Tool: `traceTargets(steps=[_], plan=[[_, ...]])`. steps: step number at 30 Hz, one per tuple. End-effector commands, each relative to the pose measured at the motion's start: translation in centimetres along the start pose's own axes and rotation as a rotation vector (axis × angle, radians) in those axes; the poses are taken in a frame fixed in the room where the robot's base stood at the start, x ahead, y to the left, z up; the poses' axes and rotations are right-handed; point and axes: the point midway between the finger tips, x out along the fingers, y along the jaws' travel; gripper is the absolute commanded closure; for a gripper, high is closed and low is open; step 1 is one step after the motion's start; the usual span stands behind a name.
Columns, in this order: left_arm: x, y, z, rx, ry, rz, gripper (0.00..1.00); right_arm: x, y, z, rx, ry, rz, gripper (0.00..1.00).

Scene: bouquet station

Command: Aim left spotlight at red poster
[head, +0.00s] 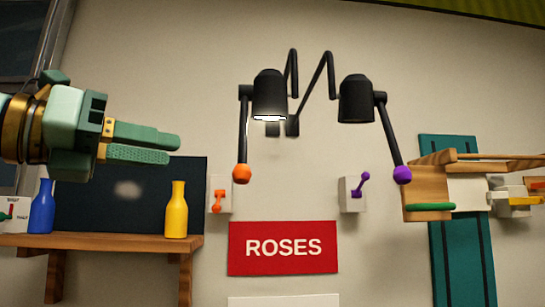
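The left spotlight (269,95) is a black lamp on a bent wall arm, its head pointing down and its lower rim glowing white. A black rod hangs from its side and ends in an orange ball (241,173). The red poster (283,248) reads ROSES and is on the wall below, slightly right of that lamp. My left gripper (174,150) is at the left, left of the orange ball and apart from it. Its two green fingers are a little apart with nothing seen between them. My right gripper is not seen.
A second black spotlight (356,99), apparently unlit, has a rod with a purple ball (402,175). Wall switches have an orange lever (218,201) and a purple lever (361,184). A yellow bottle (176,212) and blue bottle (41,208) stand on a wooden shelf (110,242).

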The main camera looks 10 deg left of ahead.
Motion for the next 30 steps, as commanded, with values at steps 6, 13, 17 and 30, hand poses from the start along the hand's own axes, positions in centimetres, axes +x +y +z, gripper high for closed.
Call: traceTargets(steps=[6, 13, 17, 30], plan=[[0.0, -0.7, 0.7, 0.039, -0.023, 0.042, 0.69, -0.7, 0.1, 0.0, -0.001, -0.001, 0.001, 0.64], [5.1, -0.6, 1.1, 0.037, -0.021, 0.037, 0.69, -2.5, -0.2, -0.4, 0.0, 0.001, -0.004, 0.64], [8.5, -0.5, 1.2, 0.036, -0.02, 0.036, 0.69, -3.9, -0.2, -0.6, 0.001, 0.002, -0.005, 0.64], [14.9, -0.1, 1.1, 0.037, -0.025, 0.037, 0.69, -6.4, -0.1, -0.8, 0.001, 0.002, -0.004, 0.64]])
